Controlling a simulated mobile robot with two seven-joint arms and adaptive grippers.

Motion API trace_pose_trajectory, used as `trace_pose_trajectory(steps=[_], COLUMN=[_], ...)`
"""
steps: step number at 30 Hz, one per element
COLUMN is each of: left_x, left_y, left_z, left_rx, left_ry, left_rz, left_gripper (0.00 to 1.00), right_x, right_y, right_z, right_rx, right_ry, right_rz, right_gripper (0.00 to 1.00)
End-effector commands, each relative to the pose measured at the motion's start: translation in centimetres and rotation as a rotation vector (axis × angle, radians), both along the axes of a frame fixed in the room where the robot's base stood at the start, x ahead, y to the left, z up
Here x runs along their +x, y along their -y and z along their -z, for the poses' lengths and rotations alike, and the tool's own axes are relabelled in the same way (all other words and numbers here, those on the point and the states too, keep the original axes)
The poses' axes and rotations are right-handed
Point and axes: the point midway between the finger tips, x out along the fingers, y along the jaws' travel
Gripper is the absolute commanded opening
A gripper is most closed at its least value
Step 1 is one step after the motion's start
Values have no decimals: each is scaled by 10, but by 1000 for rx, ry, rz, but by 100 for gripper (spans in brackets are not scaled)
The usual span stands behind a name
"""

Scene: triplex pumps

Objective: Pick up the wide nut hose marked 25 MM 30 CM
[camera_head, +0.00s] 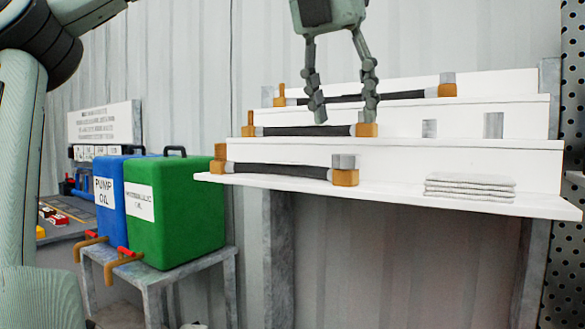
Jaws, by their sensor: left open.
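Three dark hoses with orange end nuts lie on a white stepped shelf (400,152): a front hose (275,170), a middle hose (295,132) and a back hose (400,96). No 25 MM 30 CM marking is readable, so I cannot tell which hose is the named one. My left gripper (345,116) points down with its fingers apart, empty, at the right part of the middle hose. Its right fingertip overlaps that hose's right nut in the picture; contact cannot be told. My right gripper is out of view.
Folded white cloths (470,187) lie at the lower shelf's right. Small grey cylinders (493,125) stand on the middle step. A green oil can (178,210) and a blue pump oil can (112,200) stand on a metal stand at left.

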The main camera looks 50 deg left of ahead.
Motion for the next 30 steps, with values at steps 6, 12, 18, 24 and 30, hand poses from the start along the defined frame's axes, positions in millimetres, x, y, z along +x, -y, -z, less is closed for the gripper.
trace_pose_trajectory(steps=[6, 12, 18, 24, 30], left_x=[8, 17, 22, 22, 22], left_y=[-3, -5, -6, -6, -6], left_z=[26, 54, 64, 64, 64], left_rx=[-1, -1, -2, -2, -2], left_ry=[-2, -1, 2, 1, 1], left_rz=[-1, -2, -2, -2, -2], left_gripper=[54, 54, 54, 49, 24], right_x=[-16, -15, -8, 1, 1], right_y=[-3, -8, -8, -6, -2], right_z=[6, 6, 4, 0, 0], right_rx=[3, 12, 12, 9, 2], right_ry=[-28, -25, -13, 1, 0], right_rz=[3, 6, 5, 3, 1], right_gripper=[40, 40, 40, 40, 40])
